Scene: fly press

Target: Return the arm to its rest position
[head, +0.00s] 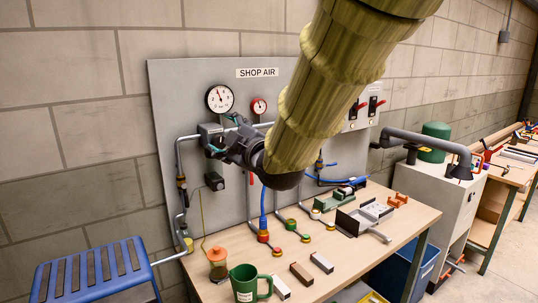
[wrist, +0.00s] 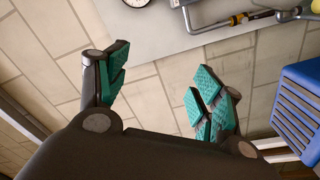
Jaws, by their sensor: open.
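My arm (head: 322,82) comes in from the top right of the head view and reaches across in front of the grey shop-air panel. My gripper (head: 226,138) is at its end, left of the arm, in front of the panel below the large gauge (head: 219,98). In the wrist view my gripper (wrist: 162,90) has its green-padded fingers wide apart with nothing between them. Behind the fingers the wrist view shows block wall and the panel's edge. The arm hides part of the panel and its pipes.
A wooden bench (head: 336,262) below holds a green mug (head: 249,284), an orange-topped jar (head: 217,262), several small blocks and a vise-like green tool (head: 334,200). A blue slatted stool (head: 92,270) stands at the lower left. A grey cabinet (head: 452,205) stands right of the bench.

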